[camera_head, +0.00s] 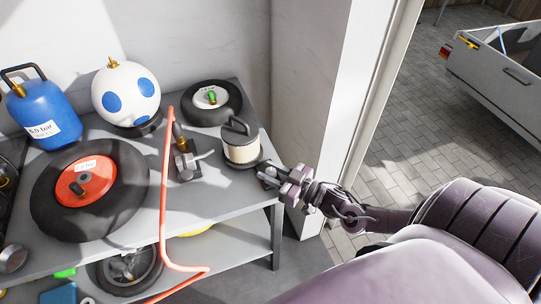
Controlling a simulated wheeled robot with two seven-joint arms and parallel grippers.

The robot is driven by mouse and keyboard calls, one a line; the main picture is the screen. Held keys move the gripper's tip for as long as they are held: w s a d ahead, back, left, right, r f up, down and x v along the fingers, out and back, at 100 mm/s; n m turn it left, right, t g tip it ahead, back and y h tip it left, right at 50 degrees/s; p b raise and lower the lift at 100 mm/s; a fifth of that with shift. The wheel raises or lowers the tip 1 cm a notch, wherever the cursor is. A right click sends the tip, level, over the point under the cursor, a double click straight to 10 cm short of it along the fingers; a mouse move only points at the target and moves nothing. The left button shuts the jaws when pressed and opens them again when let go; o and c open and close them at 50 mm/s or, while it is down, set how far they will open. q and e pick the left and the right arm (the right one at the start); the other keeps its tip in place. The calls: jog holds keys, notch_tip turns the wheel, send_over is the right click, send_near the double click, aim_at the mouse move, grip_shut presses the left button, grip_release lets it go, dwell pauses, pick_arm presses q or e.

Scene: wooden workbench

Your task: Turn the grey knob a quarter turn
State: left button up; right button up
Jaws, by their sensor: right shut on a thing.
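My right gripper (270,174) reaches in from the right to the bench's right edge, just right of the filter-like canister. Its jaws are shut on a small grey piece that seems to be the grey knob; the fingers hide most of it, and its turn angle cannot be read. A grey metal fitting with a lever (187,163) stands on the bench to the left, apart from the gripper. My left gripper is not in view.
The canister (241,145) with a black handle stands close to the gripper. An orange hose (165,190) hangs over the bench's front. Wheels (125,200), (233,105), a white ball tank (126,85) and a blue tank (40,112) fill the bench (225,200). A wall post rises behind the gripper.

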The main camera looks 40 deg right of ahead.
jog(key=m+h+p, duration=0.1)
jog(key=h, duration=0.1)
jog(key=m+t+h+p, duration=0.1)
jog(key=m+h, duration=0.1)
jog(key=shift+a+r, duration=0.1)
jog(key=m+h, duration=0.1)
jog(key=h, duration=0.2)
jog(key=shift+m+t+p, duration=0.3)
jog(key=shift+p, duration=0.05)
jog(key=m+h, duration=0.2)
jog(key=h, duration=0.2)
jog(key=m+h, duration=0.1)
jog(key=m+g+h, duration=0.1)
jog(key=h, duration=0.1)
jog(key=shift+f, duration=0.25)
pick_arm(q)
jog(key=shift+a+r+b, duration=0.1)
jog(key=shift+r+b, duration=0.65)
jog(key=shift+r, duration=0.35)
pick_arm(e)
jog(key=shift+m+g+h, duration=1.1)
jog(key=shift+m+h, duration=0.5)
jog(key=shift+h, duration=0.4)
jog(key=shift+r, duration=0.15)
jog(key=o, duration=0.9)
